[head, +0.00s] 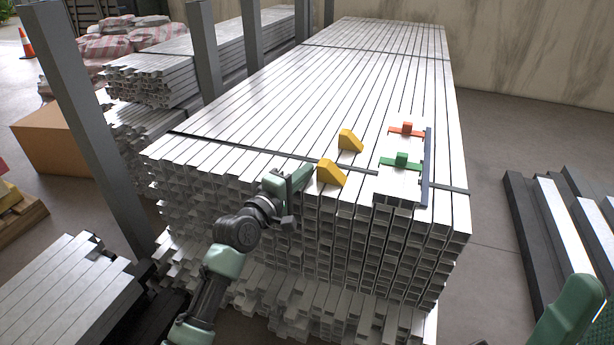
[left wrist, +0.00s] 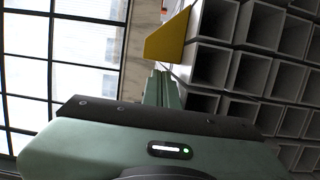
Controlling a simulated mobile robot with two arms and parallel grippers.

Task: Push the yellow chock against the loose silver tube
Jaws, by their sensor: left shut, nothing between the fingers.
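Two yellow wedge chocks lie on top of the big stack of silver tubes. The nearer chock (head: 331,173) is near the stack's front edge, and the other chock (head: 349,140) is farther back. To their right, a raised silver tube section (head: 399,186) lies on the stack, apart from the chocks; I take it as the loose tube. My left gripper (head: 304,175) is shut and empty, just left of the nearer chock. In the left wrist view its closed fingers (left wrist: 161,78) point towards a yellow chock (left wrist: 168,38); contact is unclear. My right gripper is out of view.
A green clamp (head: 401,160), an orange clamp (head: 407,129) and a dark blue bar (head: 427,168) are at the raised tube. A dark strap (head: 225,143) crosses the stack. Grey posts (head: 88,120) stand along its left side. The stack top behind the chocks is clear.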

